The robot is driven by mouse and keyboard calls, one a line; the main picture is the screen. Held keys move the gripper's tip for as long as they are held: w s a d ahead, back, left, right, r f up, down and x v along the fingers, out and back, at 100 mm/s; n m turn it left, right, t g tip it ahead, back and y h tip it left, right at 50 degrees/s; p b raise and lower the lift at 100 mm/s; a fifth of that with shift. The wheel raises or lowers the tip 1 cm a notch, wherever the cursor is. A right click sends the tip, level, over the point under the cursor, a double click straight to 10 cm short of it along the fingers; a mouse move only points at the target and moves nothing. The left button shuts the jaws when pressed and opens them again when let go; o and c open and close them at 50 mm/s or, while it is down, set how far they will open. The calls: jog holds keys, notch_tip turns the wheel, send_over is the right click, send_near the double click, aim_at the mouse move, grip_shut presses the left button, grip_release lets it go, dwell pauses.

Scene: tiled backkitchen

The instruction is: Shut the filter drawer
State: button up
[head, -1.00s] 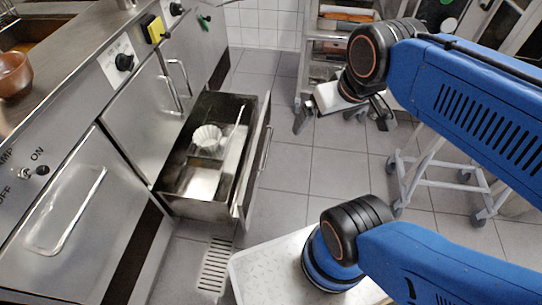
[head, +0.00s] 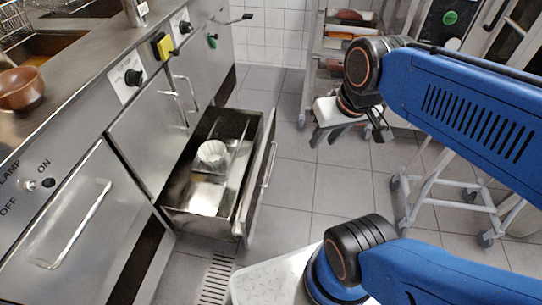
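The filter drawer (head: 185,222) stands pulled out from the lower front of the steel counter, over the tiled floor. Its front panel (head: 254,185) faces right and carries a long bar handle (head: 270,151). A white fluted filter (head: 211,153) lies inside towards the back, beside a steel divider. My gripper (head: 347,137) hangs in the air to the right of the drawer, apart from it. Its two fingers are spread and nothing shows between them.
The counter has closed doors with handles (head: 75,225), knobs and a yellow switch (head: 163,46). A copper bowl (head: 20,88) sits on top. A rack (head: 335,50) and a white wheeled stand (head: 440,200) are at the right. A floor grate (head: 216,280) lies below the drawer. Tiles between drawer and stand are clear.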

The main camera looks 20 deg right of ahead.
jog(key=shift+w+a+f+m+g+y, duration=0.15)
jog(key=shift+w+f+m+g, duration=0.1)
jog(key=shift+w+f+g, duration=0.15)
jog(key=shift+w+a+f+m+g+y, duration=0.15)
jog(key=shift+w+f+m+g, duration=0.15)
jog(key=shift+w+f, duration=0.2)
grip_shut()
jog(key=w+f+m+g+y, duration=0.4)
jog(key=w+f+m+y, duration=0.55)
jog(key=w+f, duration=0.6)
jog(key=w+d+f+m+t+y, duration=0.2)
jog(key=w+d+f+m+t, duration=0.2)
jog(key=f, duration=0.4)
jog(key=w+d+f+m+t+y, duration=0.1)
jog(key=w+d+f+m+t, duration=0.3)
jog(key=f, duration=0.3)
jog(key=w+d+f+m+t+y, duration=0.25)
jog(key=d+f+m, duration=0.25)
jog(key=f, duration=0.3)
jog(key=x, duration=1.4)
jog(key=shift+w, duration=0.15)
